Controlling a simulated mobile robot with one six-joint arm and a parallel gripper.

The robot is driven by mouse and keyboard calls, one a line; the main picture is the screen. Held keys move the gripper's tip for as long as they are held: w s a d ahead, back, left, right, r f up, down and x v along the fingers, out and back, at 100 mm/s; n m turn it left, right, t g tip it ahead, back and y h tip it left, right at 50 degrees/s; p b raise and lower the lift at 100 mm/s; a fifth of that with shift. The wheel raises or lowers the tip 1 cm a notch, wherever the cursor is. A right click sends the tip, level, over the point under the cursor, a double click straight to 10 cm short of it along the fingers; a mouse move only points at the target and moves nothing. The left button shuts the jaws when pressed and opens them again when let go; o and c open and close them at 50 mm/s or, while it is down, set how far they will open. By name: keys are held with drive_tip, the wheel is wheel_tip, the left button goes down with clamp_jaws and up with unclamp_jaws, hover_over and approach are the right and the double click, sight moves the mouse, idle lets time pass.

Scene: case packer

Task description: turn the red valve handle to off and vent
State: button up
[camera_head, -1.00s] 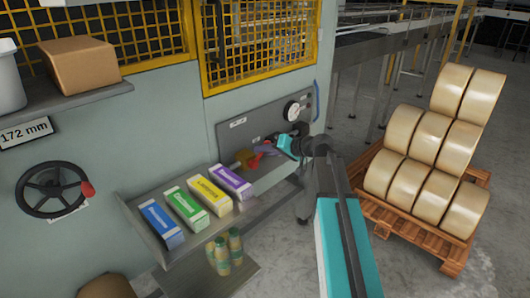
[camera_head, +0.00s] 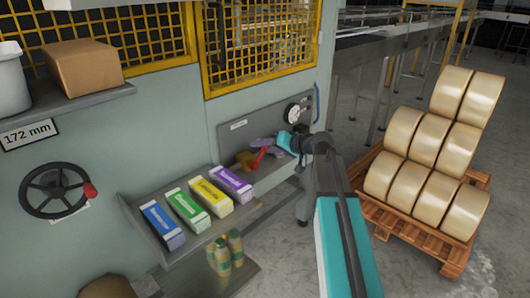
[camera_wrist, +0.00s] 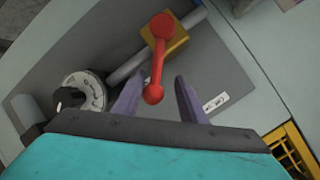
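The red valve handle (camera_wrist: 158,62) shows in the wrist view as a bar with a round hub at one end and a ball at the other. It sits on a yellow valve body (camera_wrist: 180,42) on a grey pipe. In the head view the red handle (camera_head: 262,154) is small, beside the gripper. My gripper (camera_wrist: 153,92) is open, with its purple fingers on either side of the handle's ball end. Gaps show between the ball and both fingers. In the head view my gripper (camera_head: 264,146) is at the grey panel, partly covered by my wrist.
A round gauge (camera_wrist: 84,92) is left of the fingers in the wrist view. Several coloured cartons (camera_head: 197,200) lie on the sloped shelf below the panel. A black handwheel (camera_head: 54,190) is at left. A pallet of rolls (camera_head: 412,222) stands at right.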

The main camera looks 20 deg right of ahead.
drive_tip(key=shift+d+f, duration=0.15)
drive_tip(key=shift+f, duration=0.15)
drive_tip(key=shift+s+d, duration=0.2)
drive_tip(key=shift+s, duration=0.2)
drive_tip(key=b+v, duration=0.1)
drive_tip(key=v, duration=1.2)
drive_tip(key=shift+r, duration=0.3)
drive_tip(key=shift+w, duration=0.15)
drive_tip(key=shift+c, duration=0.3)
